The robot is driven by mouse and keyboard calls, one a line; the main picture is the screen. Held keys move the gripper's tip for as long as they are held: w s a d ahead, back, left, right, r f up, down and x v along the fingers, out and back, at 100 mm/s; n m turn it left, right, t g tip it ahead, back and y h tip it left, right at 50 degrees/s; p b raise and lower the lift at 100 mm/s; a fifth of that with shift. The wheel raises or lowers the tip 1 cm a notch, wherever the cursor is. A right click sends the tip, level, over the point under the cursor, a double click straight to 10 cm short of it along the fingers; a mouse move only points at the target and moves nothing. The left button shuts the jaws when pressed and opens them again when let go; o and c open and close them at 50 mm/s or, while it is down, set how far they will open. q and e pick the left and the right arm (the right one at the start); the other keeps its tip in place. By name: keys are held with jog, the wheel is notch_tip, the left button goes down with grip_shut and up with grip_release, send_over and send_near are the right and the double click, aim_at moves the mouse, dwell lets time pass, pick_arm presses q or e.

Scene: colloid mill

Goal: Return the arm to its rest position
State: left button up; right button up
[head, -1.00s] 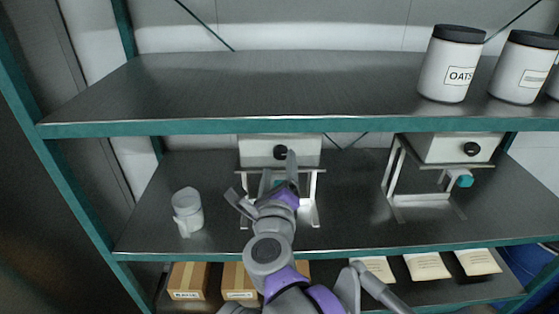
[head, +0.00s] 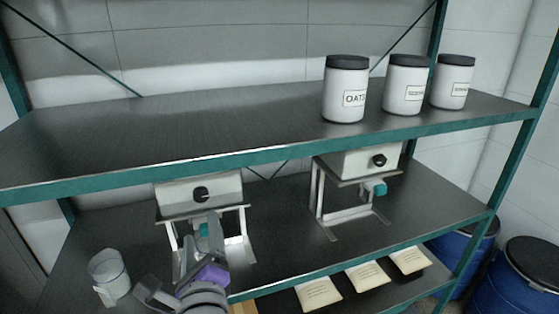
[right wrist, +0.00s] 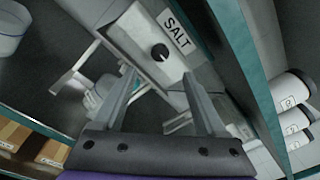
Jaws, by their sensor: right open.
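My right gripper (head: 167,276) is in the lower left of the head view, in front of the left white dispenser (head: 199,195) on the middle shelf. Its fingers are apart, with nothing held between them. In the right wrist view the open fingers (right wrist: 161,78) point towards a white box with a black knob and a SALT label (right wrist: 174,32). Whether the gripper touches the stand cannot be told. Most of the right arm is out of the head view. My left gripper is not in view.
A light cup (head: 108,274) stands left of my gripper. A second dispenser (head: 362,161) with a teal outlet stands to the right. White jars, one labelled OATS (head: 345,90), stand on the upper shelf (head: 200,130). Packets (head: 318,293) lie below; blue drums (head: 520,278) stand at right.

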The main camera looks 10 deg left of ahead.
jog(key=w+d+f+n+g, duration=0.1)
jog(key=d+f+n+g, duration=0.1)
jog(key=d+f+n, duration=0.55)
jog(key=d+f+n+g, duration=0.3)
jog(key=d+f+n, duration=0.2)
jog(key=d+n, duration=0.4)
jog(key=s+d+f+n+g+h, duration=0.2)
jog(key=s+d+f+h, duration=0.2)
jog(key=d, duration=0.8)
jog(key=s+d+f+n+g+h, duration=0.3)
jog(key=s+d+f, duration=0.5)
jog(key=d+f, duration=0.4)
jog(key=shift+f+g+h+p, duration=0.3)
jog(key=shift+f+h+p, duration=0.1)
jog(key=shift+f+h, duration=0.2)
